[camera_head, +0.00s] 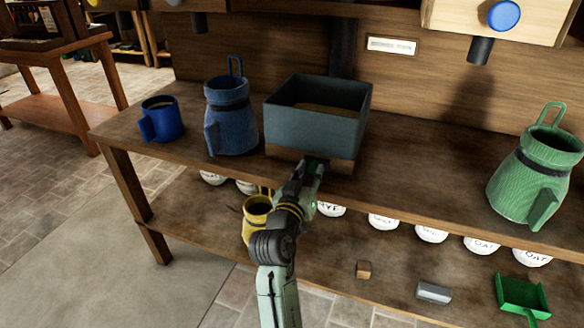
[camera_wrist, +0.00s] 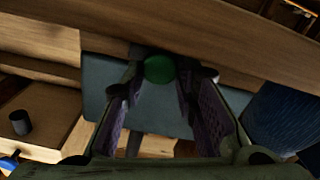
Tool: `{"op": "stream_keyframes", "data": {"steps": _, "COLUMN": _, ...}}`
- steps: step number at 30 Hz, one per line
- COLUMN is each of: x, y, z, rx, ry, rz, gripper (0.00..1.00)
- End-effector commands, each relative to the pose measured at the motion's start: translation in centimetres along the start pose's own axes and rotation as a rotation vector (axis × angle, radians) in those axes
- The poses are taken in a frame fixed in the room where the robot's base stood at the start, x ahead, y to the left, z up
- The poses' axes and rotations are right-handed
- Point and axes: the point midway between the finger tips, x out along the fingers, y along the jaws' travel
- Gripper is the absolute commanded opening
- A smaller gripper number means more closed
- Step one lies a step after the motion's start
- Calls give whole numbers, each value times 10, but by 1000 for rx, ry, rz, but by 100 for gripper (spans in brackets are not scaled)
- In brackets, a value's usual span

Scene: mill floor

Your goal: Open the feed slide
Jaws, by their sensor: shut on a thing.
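A grey-blue open-topped box (camera_head: 310,130) with a wooden base strip (camera_head: 283,152) stands on the bench; a brownish fill shows inside. My gripper (camera_head: 314,170) reaches up to the front of this base at the bench's front edge. In the wrist view a round green knob (camera_wrist: 160,69) sits between the fingers of my gripper (camera_wrist: 160,85), with the box wall (camera_wrist: 108,85) behind it. My gripper is shut on this knob. The slide itself is hidden, so I cannot tell how far out it is.
Left of the box stand a blue jug (camera_head: 231,125) and a blue mug (camera_head: 161,120). A green jug (camera_head: 535,170) stands at the right.

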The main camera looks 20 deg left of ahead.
Motion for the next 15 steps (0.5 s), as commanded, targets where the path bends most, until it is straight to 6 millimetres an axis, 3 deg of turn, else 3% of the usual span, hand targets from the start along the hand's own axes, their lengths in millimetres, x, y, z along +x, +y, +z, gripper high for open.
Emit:
{"op": "stream_keyframes", "data": {"steps": 3, "x": 0, "y": 8, "z": 2, "rx": -1, "ry": 0, "rz": 1, "gripper": 0}}
{"op": "stream_keyframes", "data": {"steps": 11, "x": 0, "y": 8, "z": 2, "rx": -1, "ry": 1, "rz": 0, "gripper": 0}}
{"op": "stream_keyframes", "data": {"steps": 12, "x": 0, "y": 8, "z": 2, "rx": -1, "ry": 1, "rz": 0, "gripper": 29}}
{"op": "stream_keyframes", "data": {"steps": 15, "x": 0, "y": 8, "z": 2, "rx": -1, "ry": 1, "rz": 0, "gripper": 35}}
